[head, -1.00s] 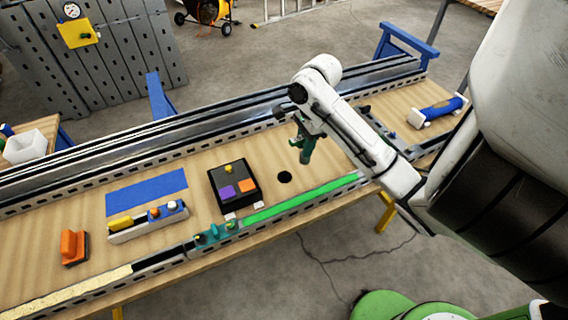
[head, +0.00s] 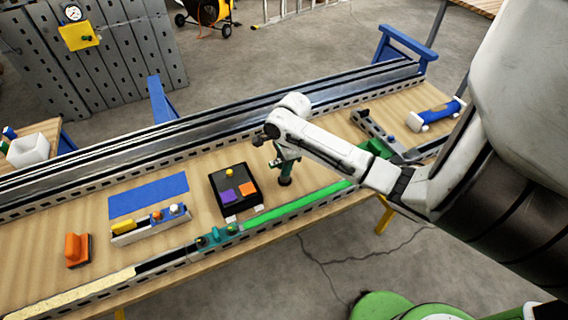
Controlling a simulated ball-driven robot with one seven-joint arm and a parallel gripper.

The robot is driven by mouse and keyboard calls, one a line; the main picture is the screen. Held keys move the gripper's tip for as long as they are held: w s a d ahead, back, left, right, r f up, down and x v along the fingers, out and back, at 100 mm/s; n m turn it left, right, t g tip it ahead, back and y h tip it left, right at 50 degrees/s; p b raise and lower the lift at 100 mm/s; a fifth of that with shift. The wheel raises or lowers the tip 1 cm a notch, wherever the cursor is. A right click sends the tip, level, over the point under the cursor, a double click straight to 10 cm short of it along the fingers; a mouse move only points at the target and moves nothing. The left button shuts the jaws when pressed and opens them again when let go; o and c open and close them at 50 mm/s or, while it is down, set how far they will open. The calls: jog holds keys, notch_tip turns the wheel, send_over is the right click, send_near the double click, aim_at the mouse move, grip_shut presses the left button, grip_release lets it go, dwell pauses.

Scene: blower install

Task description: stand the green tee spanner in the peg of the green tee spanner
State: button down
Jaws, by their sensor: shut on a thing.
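My gripper (head: 281,156) is shut on the green tee spanner (head: 286,169), at the middle of the bench. The spanner hangs roughly upright, its crossbar up by the jaws and partly hidden by them. Its lower end is at the round black spot (head: 285,182) on the wooden top, which looks like the spanner's peg place and is mostly covered by it. I cannot tell whether the end is seated or just above.
A black box (head: 236,205) with purple and orange pads stands close left of the spanner. A green strip (head: 300,205) runs along the front rail. A grey device (head: 375,130) and blue roller (head: 437,110) lie to the right. A blue mat (head: 148,196) lies left.

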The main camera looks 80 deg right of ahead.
jog(key=shift+a+f, duration=0.1)
jog(key=shift+f, duration=0.3)
jog(key=shift+s+a+f, duration=0.1)
jog(key=shift+f, duration=0.2)
jog(key=c, duration=1.2)
grip_release()
jog(key=shift+f, duration=0.1)
jog(key=shift+c, duration=0.2)
jog(key=o, duration=0.3)
jog(key=shift+d+r+b, duration=0.3)
jog(key=shift+r+b, duration=0.05)
jog(key=shift+b, duration=0.15)
